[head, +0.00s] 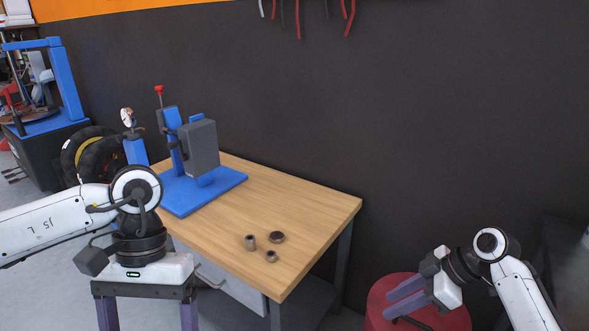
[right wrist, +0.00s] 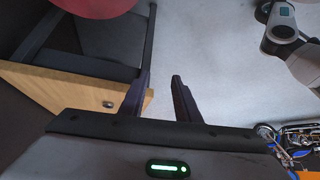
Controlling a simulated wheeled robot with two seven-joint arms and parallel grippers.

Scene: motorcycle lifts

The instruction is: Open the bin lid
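A round red bin (head: 448,319) stands at the bottom right of the head view, beside the workbench and cut off by the lower edge. A dark strip crosses its red top; I cannot tell whether this is a handle. Part of the red bin (right wrist: 95,6) also shows at the top of the right wrist view. My right gripper (head: 388,302) is open and empty, over the bin's left part in the head view; contact cannot be told. Its fingers are apart in the right wrist view (right wrist: 159,82). My left gripper (head: 147,316) is open, its fingertips cut off below.
A wooden workbench (head: 318,212) holds a blue press (head: 185,160) and several small metal rings (head: 277,237). A dark wall (head: 400,120) stands behind. A dark grey unit (head: 568,260) is at the far right. Grey floor (head: 35,270) is open at the left.

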